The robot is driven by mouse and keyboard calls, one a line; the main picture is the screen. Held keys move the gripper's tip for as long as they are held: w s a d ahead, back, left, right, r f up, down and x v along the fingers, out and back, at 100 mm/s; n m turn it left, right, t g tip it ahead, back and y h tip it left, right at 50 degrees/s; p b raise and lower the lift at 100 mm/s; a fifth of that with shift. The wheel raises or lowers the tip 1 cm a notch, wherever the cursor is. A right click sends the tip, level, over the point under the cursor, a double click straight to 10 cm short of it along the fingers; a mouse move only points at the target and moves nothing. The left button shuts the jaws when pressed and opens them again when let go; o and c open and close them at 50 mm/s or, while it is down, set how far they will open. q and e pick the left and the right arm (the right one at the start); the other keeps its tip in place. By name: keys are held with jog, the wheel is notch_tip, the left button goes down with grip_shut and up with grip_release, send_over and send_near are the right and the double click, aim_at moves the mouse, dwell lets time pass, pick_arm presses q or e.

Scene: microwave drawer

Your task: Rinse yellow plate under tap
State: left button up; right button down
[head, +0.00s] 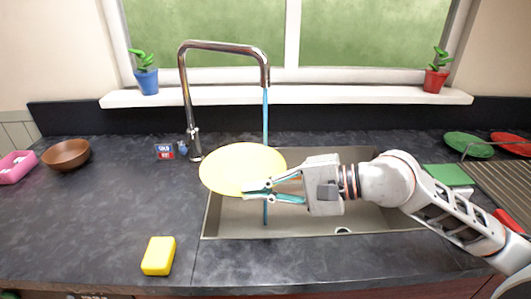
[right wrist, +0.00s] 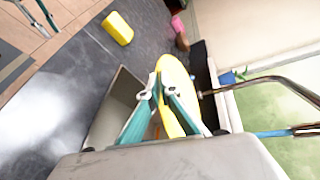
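The yellow plate (head: 240,168) is held over the left part of the sink (head: 330,222), roughly level in the head view. My right gripper (head: 258,190) is shut on its near right rim; the right wrist view also shows the plate (right wrist: 173,85) between the fingers (right wrist: 158,92). The chrome tap (head: 222,46) arches over the sink. A thin blue water stream (head: 266,120) runs down from its spout and meets the plate's right side; blue also shows below the plate. My left gripper is not in the head view; in the right wrist view, part of another arm may show at the top left.
A yellow sponge (head: 158,255) lies on the counter at front left. A brown bowl (head: 66,154) and pink container (head: 17,164) stand far left. The window sill (head: 290,96) lies behind.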

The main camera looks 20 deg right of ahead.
jog(key=shift+s+a+r+p, duration=0.65)
jog(key=shift+a+r, duration=0.15)
jog(key=shift+r, duration=0.05)
jog(key=shift+s+a+r+p, duration=0.6)
jog(key=shift+a+r+p, duration=0.05)
jog(key=shift+a+r, duration=0.15)
